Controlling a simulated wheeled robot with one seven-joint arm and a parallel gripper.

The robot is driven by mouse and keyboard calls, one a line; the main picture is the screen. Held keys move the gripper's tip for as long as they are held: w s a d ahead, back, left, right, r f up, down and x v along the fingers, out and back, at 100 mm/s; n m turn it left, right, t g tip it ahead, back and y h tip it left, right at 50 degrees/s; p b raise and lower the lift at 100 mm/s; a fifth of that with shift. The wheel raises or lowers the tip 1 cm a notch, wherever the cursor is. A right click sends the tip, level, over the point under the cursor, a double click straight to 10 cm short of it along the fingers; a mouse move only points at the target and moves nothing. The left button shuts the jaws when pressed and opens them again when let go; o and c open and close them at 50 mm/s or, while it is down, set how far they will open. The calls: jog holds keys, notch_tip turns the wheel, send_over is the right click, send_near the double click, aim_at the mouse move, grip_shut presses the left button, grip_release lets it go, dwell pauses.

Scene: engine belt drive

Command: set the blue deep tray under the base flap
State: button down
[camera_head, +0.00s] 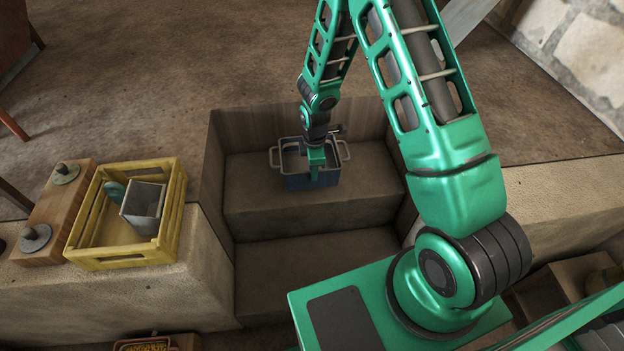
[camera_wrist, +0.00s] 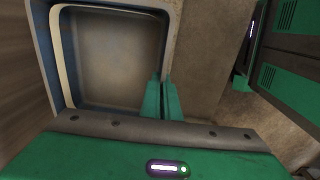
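The blue deep tray (camera_head: 297,181) is in the stepped recess, over its upper step, with a raised handle at each side. It looks upright; I cannot tell whether it touches the step. My gripper (camera_head: 316,158) points down at the tray's near wall. In the wrist view the tray (camera_wrist: 115,60) looks empty, and the fingers (camera_wrist: 161,98) are close together with the tray's rim between them. I cannot make out a base flap in either view.
A yellow crate (camera_head: 84,222) holding a grey container (camera_head: 143,207) stands on the left ledge beside a wooden block with metal knobs (camera_head: 47,215). The recess has walls at both sides and the back. The lower step (camera_head: 300,268) is clear.

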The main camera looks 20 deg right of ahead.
jog(key=shift+w+d+f, duration=0.6)
jog(key=shift+d+f, duration=0.05)
jog(key=shift+d, duration=0.05)
jog(key=shift+f, duration=1.9)
jog(key=c, duration=2)
grip_release()
jog(key=shift+f, duration=0.1)
jog(key=r, duration=1.2)
jog(key=shift+s+r, duration=0.15)
jog(key=shift+s, duration=0.1)
